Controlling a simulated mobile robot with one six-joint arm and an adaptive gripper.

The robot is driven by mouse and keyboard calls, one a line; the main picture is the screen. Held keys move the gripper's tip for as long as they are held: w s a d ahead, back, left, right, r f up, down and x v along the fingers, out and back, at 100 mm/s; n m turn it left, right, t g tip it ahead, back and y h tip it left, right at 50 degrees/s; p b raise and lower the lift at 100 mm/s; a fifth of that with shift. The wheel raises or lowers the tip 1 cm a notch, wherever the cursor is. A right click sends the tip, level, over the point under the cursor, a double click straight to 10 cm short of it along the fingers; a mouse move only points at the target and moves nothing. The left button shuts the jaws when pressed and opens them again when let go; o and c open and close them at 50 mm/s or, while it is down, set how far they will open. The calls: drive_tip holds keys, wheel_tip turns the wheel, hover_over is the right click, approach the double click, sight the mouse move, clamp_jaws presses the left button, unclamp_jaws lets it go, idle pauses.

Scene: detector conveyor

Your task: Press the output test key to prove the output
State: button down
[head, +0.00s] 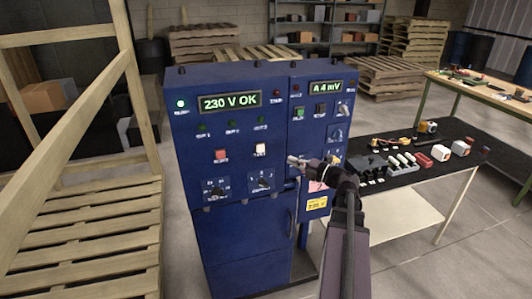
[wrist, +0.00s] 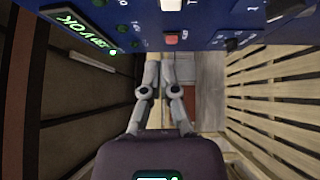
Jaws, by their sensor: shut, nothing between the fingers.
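The blue cabinet (head: 190,135) stands in the middle of the head view. Its left display (head: 229,102) reads "230 V OK". Below it are a red key (head: 221,155) and a white key (head: 260,150); their labels are too small to read, so I cannot tell which is the output test key. My gripper (head: 293,159) is shut and empty in front of the panel, right of the white key in the head view. In the wrist view, my gripper (wrist: 167,58) appears below the red key (wrist: 171,40), with the white key (wrist: 171,5) at the top edge. I see no contact.
A dark table (head: 440,170) with tools stands at right. Wooden pallets (head: 100,225) lie at left. Rotary knobs (head: 264,182) stick out below the keys.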

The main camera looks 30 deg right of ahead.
drive_tip(key=shift+s+f+n+g+y, duration=0.25)
drive_tip(key=shift+s+n+g+y, duration=0.1)
drive_tip(key=shift+s, duration=0.1)
drive_tip(key=shift+s+f+n+g+y, duration=0.25)
drive_tip(key=shift+s+g, duration=0.1)
drive_tip(key=shift+s, duration=0.1)
drive_tip(key=shift+w, duration=0.15)
approach(258, 150)
drive_tip(key=s+a+x, duration=0.1)
drive_tip(key=x, duration=0.5)
drive_tip(key=shift+w+d, duration=0.3)
drive_tip(key=shift+w, duration=0.45)
drive_tip(key=shift+r, duration=0.1)
